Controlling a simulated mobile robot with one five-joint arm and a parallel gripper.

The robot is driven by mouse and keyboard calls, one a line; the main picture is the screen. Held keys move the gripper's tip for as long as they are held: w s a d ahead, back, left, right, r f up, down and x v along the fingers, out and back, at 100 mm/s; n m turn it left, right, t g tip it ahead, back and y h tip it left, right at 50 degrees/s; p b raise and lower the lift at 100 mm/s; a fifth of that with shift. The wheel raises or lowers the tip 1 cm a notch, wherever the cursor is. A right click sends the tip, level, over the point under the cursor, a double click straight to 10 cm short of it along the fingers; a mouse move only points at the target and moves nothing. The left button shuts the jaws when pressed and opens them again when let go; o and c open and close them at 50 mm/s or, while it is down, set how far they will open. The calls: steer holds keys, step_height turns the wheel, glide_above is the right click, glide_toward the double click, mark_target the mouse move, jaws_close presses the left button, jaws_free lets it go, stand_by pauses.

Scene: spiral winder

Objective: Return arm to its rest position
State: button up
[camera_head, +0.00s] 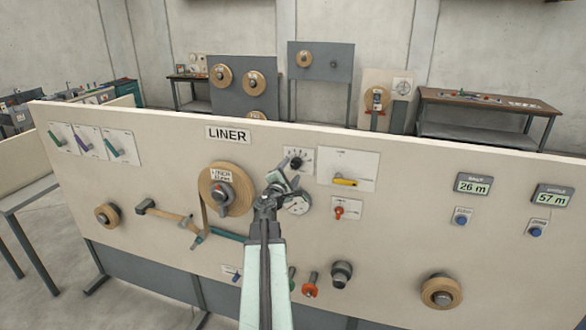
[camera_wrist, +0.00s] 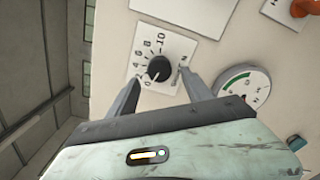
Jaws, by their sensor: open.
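My gripper (camera_head: 280,183) is at the end of my pale green arm, raised in front of the panel (camera_head: 130,190) below a numbered dial. In the wrist view my gripper (camera_wrist: 160,95) is open. Its two grey fingers point toward the black dial knob (camera_wrist: 159,69) on a white plate numbered 0 to 10. Nothing shows held between the fingers. I cannot tell whether they touch the knob plate. The dial (camera_head: 297,160) also shows in the head view. A round gauge (camera_wrist: 246,88) with a green arc lies right of the fingers.
The LINER roll (camera_head: 222,190) is left of my gripper. A yellow handle (camera_head: 345,182) and a red knob (camera_head: 339,213) are to its right. Displays read 26 m (camera_head: 474,185) and 57 m (camera_head: 551,197). Red knob (camera_head: 311,285) and black knob (camera_head: 341,273) project near my arm.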

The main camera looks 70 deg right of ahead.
steer(key=a, duration=0.3)
steer(key=shift+s+a, duration=0.1)
steer(key=shift+a, duration=0.25)
